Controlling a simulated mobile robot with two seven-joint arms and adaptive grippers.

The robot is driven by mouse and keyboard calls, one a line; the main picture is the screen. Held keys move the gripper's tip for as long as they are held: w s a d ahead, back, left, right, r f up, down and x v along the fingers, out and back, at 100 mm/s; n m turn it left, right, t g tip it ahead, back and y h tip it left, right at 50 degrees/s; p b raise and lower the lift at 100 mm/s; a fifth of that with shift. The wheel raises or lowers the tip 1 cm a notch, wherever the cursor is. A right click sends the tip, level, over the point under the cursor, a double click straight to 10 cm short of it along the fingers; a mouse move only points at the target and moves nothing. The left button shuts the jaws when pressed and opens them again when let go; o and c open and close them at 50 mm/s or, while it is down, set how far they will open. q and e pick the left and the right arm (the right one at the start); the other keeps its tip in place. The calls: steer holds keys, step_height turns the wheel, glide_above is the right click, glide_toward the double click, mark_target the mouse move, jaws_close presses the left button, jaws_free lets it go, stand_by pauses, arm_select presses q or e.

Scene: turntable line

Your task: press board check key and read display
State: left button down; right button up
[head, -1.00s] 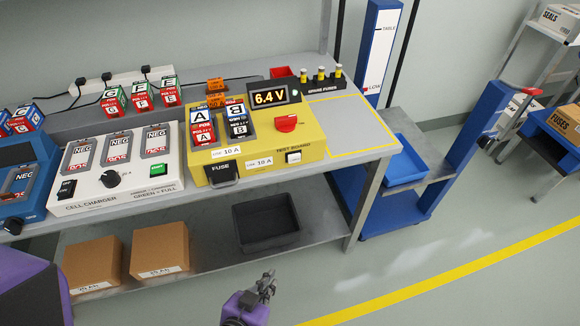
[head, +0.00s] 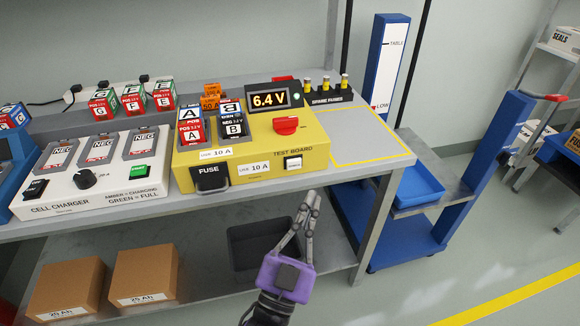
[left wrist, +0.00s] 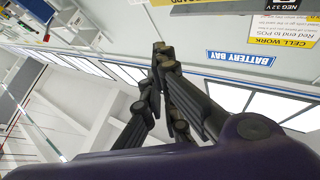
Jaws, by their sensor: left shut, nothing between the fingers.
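The yellow test board (head: 245,155) sits on the bench in the head view, with cells A (head: 191,125) and B (head: 232,120) in its slots. Its display (head: 270,99) reads 6.4 V, and a small green light (head: 296,97) shows beside it. A white key (head: 293,163) is on the board's front right, under the words TEST BOARD. A red knob (head: 286,125) is above it. My left gripper (head: 311,194) is shut and empty, fingers pointing up, in front of and below the white key, apart from it. In the left wrist view the fingertips (left wrist: 160,48) are together. My right gripper is out of view.
The white cell charger (head: 95,165) stands left of the board, with cells G, F and E behind it. Spare fuses (head: 326,88) stand behind right. A yellow-outlined bench area (head: 365,130) is clear. Cartons and a dark bin (head: 262,245) are on the lower shelf.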

mark_target(294, 164)
arm_select(q)
steer(key=shift+w, duration=0.1)
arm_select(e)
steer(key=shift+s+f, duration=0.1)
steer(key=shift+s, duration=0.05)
arm_select(q)
steer(key=w+a+b, duration=0.2)
steer(key=w, duration=0.6)
steer(key=shift+a, duration=0.35)
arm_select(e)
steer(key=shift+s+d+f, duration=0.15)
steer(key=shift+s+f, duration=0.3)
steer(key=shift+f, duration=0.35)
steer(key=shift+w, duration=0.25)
arm_select(q)
steer(key=shift+w, duration=0.2)
steer(key=shift+w+a, duration=0.1)
steer(key=shift+w, duration=0.2)
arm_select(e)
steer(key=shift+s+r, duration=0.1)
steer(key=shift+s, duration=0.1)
